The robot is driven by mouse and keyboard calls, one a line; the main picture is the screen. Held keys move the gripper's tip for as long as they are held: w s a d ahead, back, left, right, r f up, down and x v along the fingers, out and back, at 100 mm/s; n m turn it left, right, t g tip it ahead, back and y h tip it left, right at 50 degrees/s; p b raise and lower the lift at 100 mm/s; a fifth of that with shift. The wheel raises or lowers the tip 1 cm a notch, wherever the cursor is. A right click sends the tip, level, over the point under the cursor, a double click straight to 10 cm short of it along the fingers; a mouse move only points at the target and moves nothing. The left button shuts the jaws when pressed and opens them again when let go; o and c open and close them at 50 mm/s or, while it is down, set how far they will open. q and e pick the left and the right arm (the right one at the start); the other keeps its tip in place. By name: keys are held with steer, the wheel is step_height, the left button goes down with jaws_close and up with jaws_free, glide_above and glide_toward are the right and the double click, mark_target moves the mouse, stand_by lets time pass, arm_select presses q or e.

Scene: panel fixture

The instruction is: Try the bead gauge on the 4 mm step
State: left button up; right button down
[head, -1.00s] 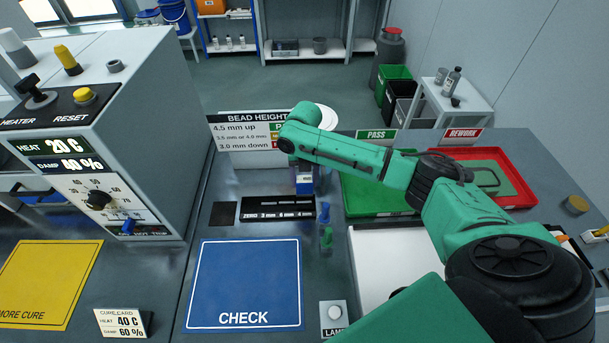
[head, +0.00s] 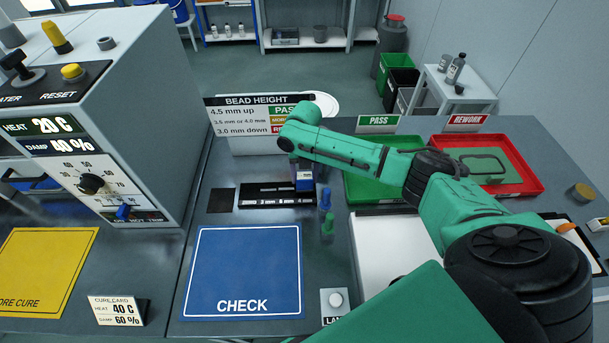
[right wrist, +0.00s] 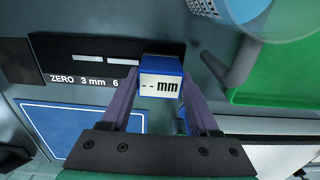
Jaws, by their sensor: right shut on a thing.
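The bead gauge (right wrist: 161,84) is a small blue block with a white face reading "-- mm" in the right wrist view. My right gripper (right wrist: 160,97) is shut on it, one finger at each side. The black step block (right wrist: 55,60) lies behind and left of the gauge, with the labels ZERO, 3 mm and part of a 6 showing; the gauge hides its right part. In the head view the gauge (head: 304,180) is at the right end of the step block (head: 245,197). I cannot tell whether they touch. My left gripper is not in view.
A blue peg (head: 325,199) and a green peg (head: 327,226) stand just right of the block. The blue CHECK mat (head: 245,265) is clear. The green PASS tray (head: 365,190) and red REWORK tray (head: 530,178) lie to the right. The BEAD HEIGHT sign (head: 245,128) stands behind.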

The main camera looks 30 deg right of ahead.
steer(key=shift+f, duration=0.35)
stand_by(0.6)
steer(key=shift+f, duration=0.1)
stand_by(1.2)
step_height(320, 180, up, 8)
steer(key=p, duration=0.8)
stand_by(0.3)
